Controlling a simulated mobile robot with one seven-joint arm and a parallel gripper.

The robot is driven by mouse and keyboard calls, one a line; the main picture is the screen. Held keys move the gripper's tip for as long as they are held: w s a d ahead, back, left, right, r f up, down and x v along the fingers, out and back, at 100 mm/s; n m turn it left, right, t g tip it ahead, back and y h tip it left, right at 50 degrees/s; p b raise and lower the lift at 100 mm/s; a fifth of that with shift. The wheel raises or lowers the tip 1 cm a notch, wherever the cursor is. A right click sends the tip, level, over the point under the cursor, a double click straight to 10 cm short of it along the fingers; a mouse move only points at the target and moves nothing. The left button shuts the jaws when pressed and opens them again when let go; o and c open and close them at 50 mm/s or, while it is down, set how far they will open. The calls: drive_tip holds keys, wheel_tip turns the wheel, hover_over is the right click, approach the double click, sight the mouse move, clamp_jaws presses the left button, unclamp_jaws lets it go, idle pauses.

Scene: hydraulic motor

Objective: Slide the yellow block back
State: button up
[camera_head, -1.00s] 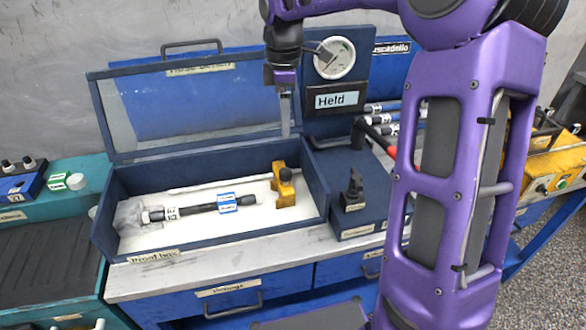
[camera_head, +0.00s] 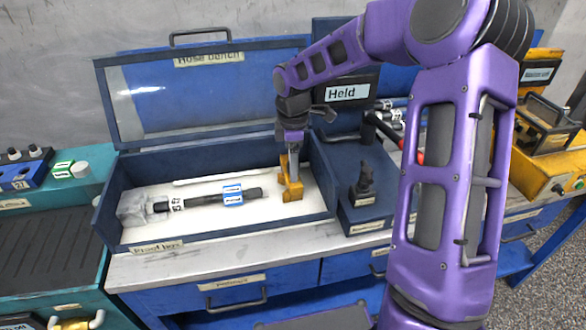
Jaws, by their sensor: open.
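The yellow block (camera_head: 292,188) stands on the white floor at the right end of the open blue proof box (camera_head: 222,238). My gripper (camera_head: 293,176) points down at the block from above, with its finger area over or against the block's upper part. Its jaws are open. I cannot tell whether the fingers touch the block or stand around it. A dark hose with a blue-white label (camera_head: 232,195) lies in the box to the left of the block, with its left end at a grey clear fitting (camera_head: 135,208).
The box's clear lid (camera_head: 205,90) stands raised behind. A dark panel with a lever (camera_head: 364,182) and a "Held" sign (camera_head: 347,93) stand right of the box. A yellow machine (camera_head: 550,150) is at the far right. Bare bench edge (camera_head: 160,268) runs in front.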

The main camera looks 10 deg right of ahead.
drive_tip(key=shift+f, duration=0.55)
clamp_jaws()
idle(1.1)
